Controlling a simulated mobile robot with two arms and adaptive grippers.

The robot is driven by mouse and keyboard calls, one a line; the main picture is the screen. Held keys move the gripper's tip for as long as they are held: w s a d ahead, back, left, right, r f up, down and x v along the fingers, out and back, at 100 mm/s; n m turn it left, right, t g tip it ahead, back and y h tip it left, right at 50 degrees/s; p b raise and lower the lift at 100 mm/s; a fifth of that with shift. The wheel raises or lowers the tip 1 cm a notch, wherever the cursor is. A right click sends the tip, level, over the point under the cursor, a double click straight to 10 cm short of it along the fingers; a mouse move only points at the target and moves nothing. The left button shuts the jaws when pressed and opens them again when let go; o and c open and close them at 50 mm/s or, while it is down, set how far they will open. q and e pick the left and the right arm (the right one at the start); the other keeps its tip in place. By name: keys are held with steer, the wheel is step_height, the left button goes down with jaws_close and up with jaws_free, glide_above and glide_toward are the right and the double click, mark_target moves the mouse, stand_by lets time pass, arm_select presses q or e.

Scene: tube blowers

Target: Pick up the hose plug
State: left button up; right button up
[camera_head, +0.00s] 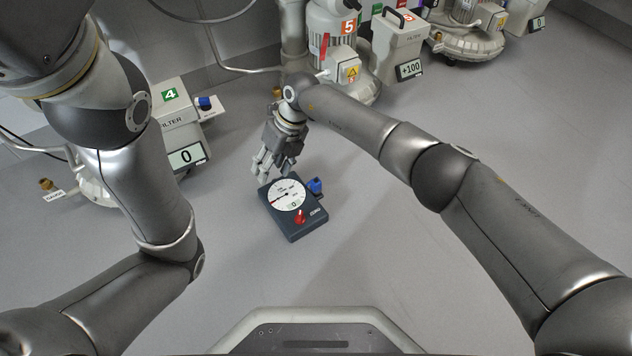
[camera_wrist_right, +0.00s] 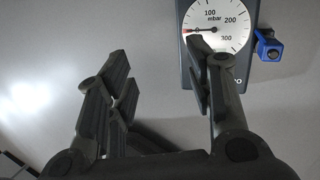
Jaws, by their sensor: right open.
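A blue plug-like piece (camera_head: 315,186) sits at the right side of a dark gauge box (camera_head: 291,228) on the floor; I take it for the hose plug. In the right wrist view it shows as a blue block (camera_wrist_right: 268,46) with a dark grey end, beside the dial. My right gripper (camera_head: 273,170) is at the gauge's far left edge, apart from the blue piece. In the right wrist view its fingers (camera_wrist_right: 160,65) are spread with nothing between them, and one overlaps the dial. My left gripper is out of view; only its arm shows.
A filter unit marked 4 (camera_head: 172,118) stands at left, with another blue piece (camera_head: 204,103) on its side. A blower marked 5 (camera_head: 335,40) and its filter box (camera_head: 400,45) stand behind. A brass fitting (camera_head: 46,184) is far left. Floor around the gauge is clear.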

steer(key=w+d+f+t+h, duration=0.15)
steer(key=w+d+h, duration=0.3)
steer(key=d, duration=0.55)
steer(key=b, duration=0.4)
glide_above(316, 180)
steer(key=shift+m+g+y, duration=0.25)
steer(key=shift+m, duration=0.05)
steer(key=f, duration=0.6)
steer(key=shift+s+a+f, duration=0.1)
steer(key=shift+a, duration=0.1)
steer(key=f+b, duration=0.5)
steer(key=shift+d+f, duration=0.1)
steer(key=shift+d, duration=0.1)
jaws_close()
